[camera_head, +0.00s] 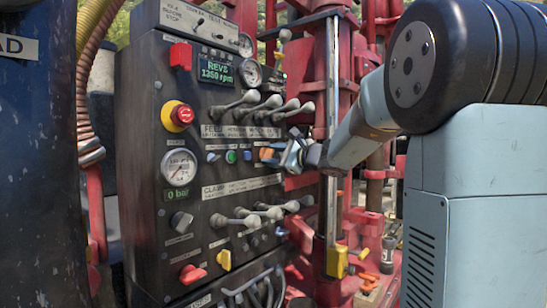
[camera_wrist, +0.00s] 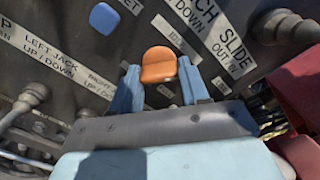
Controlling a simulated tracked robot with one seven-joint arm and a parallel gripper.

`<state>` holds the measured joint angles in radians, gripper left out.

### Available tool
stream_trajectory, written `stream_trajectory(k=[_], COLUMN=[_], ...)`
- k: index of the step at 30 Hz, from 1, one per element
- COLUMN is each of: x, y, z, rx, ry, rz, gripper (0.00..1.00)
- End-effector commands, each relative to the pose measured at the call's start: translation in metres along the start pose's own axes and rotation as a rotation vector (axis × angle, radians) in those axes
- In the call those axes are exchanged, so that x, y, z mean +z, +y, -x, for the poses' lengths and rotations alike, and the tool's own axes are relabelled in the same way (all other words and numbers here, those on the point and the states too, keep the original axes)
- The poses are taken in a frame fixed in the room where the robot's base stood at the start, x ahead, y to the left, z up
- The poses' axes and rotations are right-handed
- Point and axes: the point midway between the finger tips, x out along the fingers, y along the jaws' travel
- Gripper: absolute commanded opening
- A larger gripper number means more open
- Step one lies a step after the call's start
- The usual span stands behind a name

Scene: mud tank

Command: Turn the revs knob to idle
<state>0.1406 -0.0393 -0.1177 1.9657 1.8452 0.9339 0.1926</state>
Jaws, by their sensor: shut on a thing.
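The orange knob (camera_wrist: 158,65), which I take to be the revs knob, sits on the dark control panel. It also shows in the head view (camera_head: 267,154) at the panel's right side. My gripper (camera_wrist: 160,78) is shut on it, with one blue finger on each side. In the head view my gripper (camera_head: 280,156) reaches the knob from the right. The small label below the knob is partly covered by my fingers. The green display (camera_head: 215,70) reads REVS and about 1350 rpm.
Grey levers (camera_head: 262,108) stick out above the knob, and more levers (camera_head: 250,217) below it. Red rig framework (camera_head: 310,75) stands behind.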

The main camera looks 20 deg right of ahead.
Motion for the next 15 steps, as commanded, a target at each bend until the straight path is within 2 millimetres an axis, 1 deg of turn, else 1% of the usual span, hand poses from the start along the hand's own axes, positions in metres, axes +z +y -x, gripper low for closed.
stream_trajectory(k=[15], x=[-0.0005], y=[0.0017], z=[-0.0004], rx=[0.003], ry=[0.000], rz=[0.416], gripper=[0.14])
